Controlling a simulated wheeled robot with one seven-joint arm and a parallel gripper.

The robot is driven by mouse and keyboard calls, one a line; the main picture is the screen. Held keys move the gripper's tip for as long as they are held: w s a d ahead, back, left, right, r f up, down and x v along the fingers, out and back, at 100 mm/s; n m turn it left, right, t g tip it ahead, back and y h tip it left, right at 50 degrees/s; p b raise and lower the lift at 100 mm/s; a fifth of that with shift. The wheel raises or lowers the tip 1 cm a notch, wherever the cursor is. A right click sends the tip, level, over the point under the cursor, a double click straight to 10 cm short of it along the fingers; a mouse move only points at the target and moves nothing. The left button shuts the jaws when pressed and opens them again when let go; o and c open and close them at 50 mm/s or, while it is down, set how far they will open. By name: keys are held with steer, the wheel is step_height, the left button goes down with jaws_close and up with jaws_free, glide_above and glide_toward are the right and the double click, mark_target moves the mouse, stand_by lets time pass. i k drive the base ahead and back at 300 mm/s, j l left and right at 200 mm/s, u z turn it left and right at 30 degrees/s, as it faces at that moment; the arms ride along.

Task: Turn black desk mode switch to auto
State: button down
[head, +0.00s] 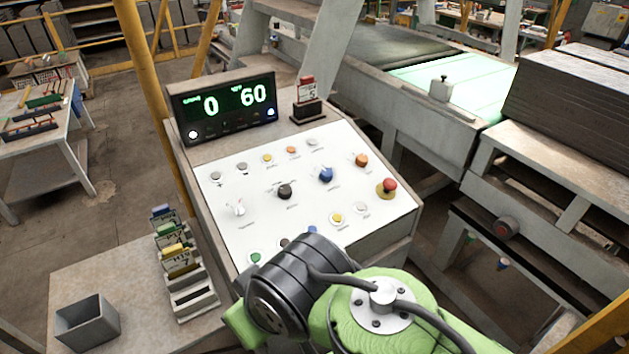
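The black mode switch (285,191) is a small round knob near the middle of the white sloped desk panel (235,178). Its pointer direction and label text are too small to read. A blue knob (326,174) sits to its right and a white knob (238,208) to its left. My arm, green and black, reaches over the lower right of the panel and hides part of its lower edge. My gripper's fingers are not visible. Nothing of my arm covers the black switch in this view.
A red emergency button (388,186) stands up at the panel's right. A display (224,106) reading 0 and 60 stands behind the panel. A card rack (182,262) and a grey bin (87,322) are at the left. The conveyor (400,88) lies behind.

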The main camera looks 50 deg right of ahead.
mark_target(284, 191)
steer(key=l+z, duration=0.1)
steer(key=z, duration=0.25)
steer(key=l+z, duration=0.1)
steer(key=z, duration=0.25)
steer(key=l+z, duration=0.1)
steer(key=z, duration=0.25)
